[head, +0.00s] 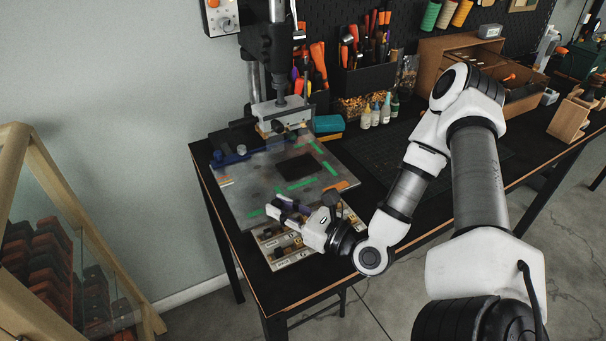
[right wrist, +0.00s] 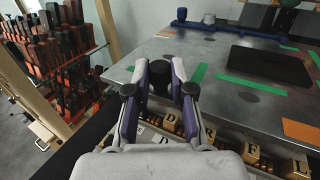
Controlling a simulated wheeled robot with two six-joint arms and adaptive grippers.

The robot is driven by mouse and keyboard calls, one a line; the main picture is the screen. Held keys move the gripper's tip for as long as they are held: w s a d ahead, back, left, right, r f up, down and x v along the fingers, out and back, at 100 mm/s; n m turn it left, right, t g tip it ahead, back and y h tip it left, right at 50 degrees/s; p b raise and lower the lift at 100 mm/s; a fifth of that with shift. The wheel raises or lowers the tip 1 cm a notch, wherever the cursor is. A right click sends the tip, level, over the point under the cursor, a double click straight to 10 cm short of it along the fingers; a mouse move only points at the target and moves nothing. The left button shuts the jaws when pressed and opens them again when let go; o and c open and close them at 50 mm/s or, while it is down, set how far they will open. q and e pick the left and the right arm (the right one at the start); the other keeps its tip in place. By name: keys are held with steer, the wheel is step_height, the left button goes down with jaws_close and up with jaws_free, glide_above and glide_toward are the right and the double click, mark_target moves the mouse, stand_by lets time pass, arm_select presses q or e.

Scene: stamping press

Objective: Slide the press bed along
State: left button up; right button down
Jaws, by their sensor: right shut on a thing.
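The press bed (head: 242,188) is a flat grey metal plate with green and orange tape strips and a dark rectangle on it. It lies at the left end of the table, partly under the stamping press (head: 282,112), and also shows in the right wrist view (right wrist: 225,95). My right gripper (head: 278,207) is at the bed's near edge. In the right wrist view its fingers (right wrist: 160,85) are shut around a black knob (right wrist: 160,76) at that edge. My left gripper is not in view.
A tray of letter stamps (right wrist: 288,166) sits just below the bed's near edge, under my right gripper. Small bottles (head: 375,115) and a teal block (head: 328,124) stand behind the bed. A dark cutting mat (head: 375,150) lies to the right. A wooden rack (head: 60,230) stands at the left.

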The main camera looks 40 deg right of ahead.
steer(key=shift+s+a+r+p, duration=0.1)
steer(key=shift+s+a+p, duration=0.15)
steer(key=shift+s+p, duration=0.75)
steer(key=shift+s+a+r+p, duration=0.1)
steer(key=shift+s+a+p, duration=0.1)
steer(key=shift+s+p, duration=0.75)
steer(key=shift+s+a+f+p, duration=0.1)
steer(key=shift+s+a+p, duration=0.1)
steer(key=shift+s+p, duration=0.45)
steer(key=shift+s+a+r+p, duration=0.15)
steer(key=shift+s+p, duration=0.15)
steer(key=shift+s, duration=0.6)
steer(key=shift+s+a+f+p, duration=0.2)
steer(key=shift+s+p, duration=0.3)
steer(key=shift+s, duration=0.3)
steer(key=c, duration=0.9)
jaws_free()
steer(key=shift+s, duration=0.15)
steer(key=shift+c, duration=0.2)
